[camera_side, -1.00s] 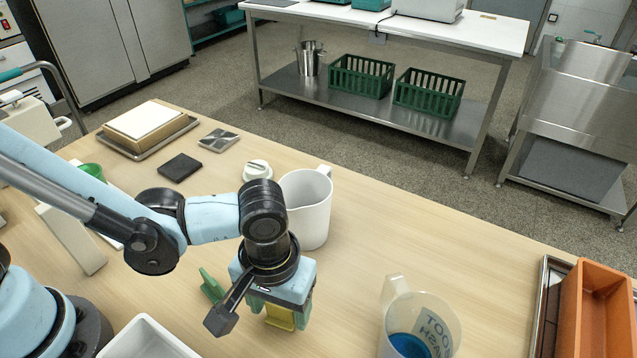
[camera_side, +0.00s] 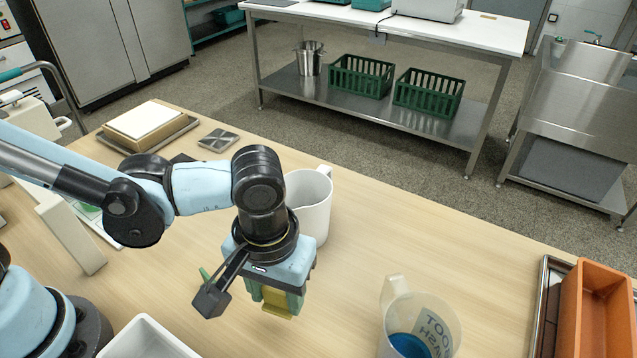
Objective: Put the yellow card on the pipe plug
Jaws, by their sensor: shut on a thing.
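My gripper (camera_side: 277,301) points down above the light wooden table, in front of the white jug. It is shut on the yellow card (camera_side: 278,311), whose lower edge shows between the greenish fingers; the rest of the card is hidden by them. The card looks to be held above the table top, though its height is hard to tell. I cannot make out the pipe plug for certain; a white round knobbed piece behind the jug, seen earlier, is now hidden by my arm.
A white jug (camera_side: 312,208) stands close behind my gripper. A clear jug with blue liquid (camera_side: 408,345) is at front right, an orange bin (camera_side: 592,315) at far right. A white tray (camera_side: 145,340) is at front left. A green piece (camera_side: 205,273) is partly hidden beside my gripper.

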